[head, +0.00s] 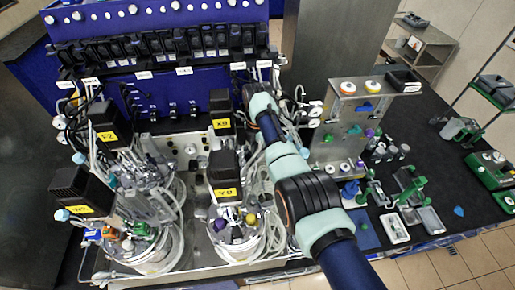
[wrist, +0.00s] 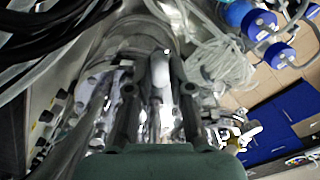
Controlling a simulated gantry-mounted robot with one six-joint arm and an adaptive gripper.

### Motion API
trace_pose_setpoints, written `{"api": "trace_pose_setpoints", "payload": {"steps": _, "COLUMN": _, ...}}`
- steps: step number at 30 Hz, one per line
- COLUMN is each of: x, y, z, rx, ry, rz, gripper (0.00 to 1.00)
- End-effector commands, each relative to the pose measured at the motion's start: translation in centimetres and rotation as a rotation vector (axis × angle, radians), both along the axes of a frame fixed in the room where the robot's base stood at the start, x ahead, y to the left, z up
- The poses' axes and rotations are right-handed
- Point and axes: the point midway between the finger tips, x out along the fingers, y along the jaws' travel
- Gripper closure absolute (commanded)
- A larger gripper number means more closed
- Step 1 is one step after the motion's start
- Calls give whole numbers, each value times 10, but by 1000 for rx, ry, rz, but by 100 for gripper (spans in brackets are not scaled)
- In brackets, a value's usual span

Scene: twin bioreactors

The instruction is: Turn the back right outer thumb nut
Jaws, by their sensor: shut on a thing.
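In the wrist view my gripper (wrist: 158,68) has its two dark fingers closed in on a pale, silvery upright piece, which I take to be the thumb nut (wrist: 160,74). Glare and the fingers hide its outline and its thread. In the head view the back right vessel stands under the black motor with a yellow label (head: 221,108). My arm comes in from the lower right and ends beside that vessel's right side. The fingertips and the nut are hidden there behind my arm and the tubing.
Clear tubing (wrist: 218,62) and black cables (wrist: 50,32) crowd the gripper. The front right motor (head: 224,170) stands close to my arm's left. Blue-capped bottles (wrist: 280,54) show at the wrist view's upper right.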

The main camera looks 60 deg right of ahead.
Motion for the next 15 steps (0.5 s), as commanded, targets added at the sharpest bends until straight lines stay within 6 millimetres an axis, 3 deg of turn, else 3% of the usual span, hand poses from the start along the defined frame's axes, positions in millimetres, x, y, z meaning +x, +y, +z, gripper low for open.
{"api": "trace_pose_setpoints", "payload": {"steps": 15, "x": 0, "y": 0, "z": 1, "rx": -1, "ry": -1, "rz": -409, "gripper": 100}}
